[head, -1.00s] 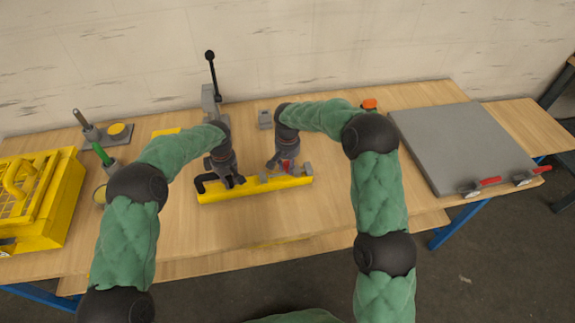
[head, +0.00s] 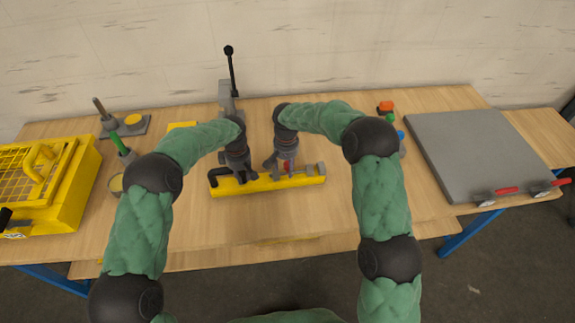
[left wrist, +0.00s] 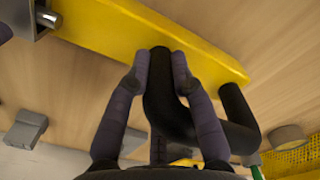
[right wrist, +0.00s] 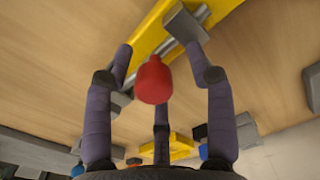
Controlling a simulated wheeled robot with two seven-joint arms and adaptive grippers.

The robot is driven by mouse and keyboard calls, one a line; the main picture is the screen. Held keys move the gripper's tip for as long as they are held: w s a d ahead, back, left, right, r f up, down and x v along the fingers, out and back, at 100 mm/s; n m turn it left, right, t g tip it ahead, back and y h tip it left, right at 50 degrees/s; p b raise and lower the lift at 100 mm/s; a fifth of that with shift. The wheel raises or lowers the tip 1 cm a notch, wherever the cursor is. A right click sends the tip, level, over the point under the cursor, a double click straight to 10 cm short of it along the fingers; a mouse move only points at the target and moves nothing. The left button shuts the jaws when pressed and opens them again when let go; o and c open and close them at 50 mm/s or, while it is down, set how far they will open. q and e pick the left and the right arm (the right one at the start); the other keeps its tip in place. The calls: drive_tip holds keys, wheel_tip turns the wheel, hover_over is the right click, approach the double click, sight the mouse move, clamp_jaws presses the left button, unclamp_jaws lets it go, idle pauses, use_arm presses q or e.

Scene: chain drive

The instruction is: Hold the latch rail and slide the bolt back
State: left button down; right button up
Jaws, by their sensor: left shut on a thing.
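A yellow latch rail (head: 267,184) lies on the bench, with a black bent handle (head: 221,175) at its left end. My left gripper (head: 240,178) is at this handle. In the left wrist view my left fingers (left wrist: 160,70) are closed around the black handle (left wrist: 167,105). The grey bolt (right wrist: 178,45) runs through grey blocks on the rail and carries a red knob (right wrist: 153,80). My right gripper (right wrist: 158,62) has its fingers spread on either side of the knob, with gaps visible. In the head view my right gripper (head: 280,165) partly hides the knob (head: 288,166).
A yellow mesh-topped box (head: 70,210) stands at left, near a green-handled tool (head: 119,143). A black-knobbed lever (head: 231,72) rises behind the rail. A grey plate (head: 480,145) with red-handled clamps lies at right. The bench front is clear.

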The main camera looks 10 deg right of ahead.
sight(286, 163)
drive_tip(key=shift+d+r, duration=0.1)
use_arm(q)
drive_tip(key=shift+a, duration=0.1)
use_arm(e)
wheel_tip(286, 163, up, 12)
idle(0.5)
use_arm(q)
drive_tip(key=c, duration=1)
unclamp_jaws()
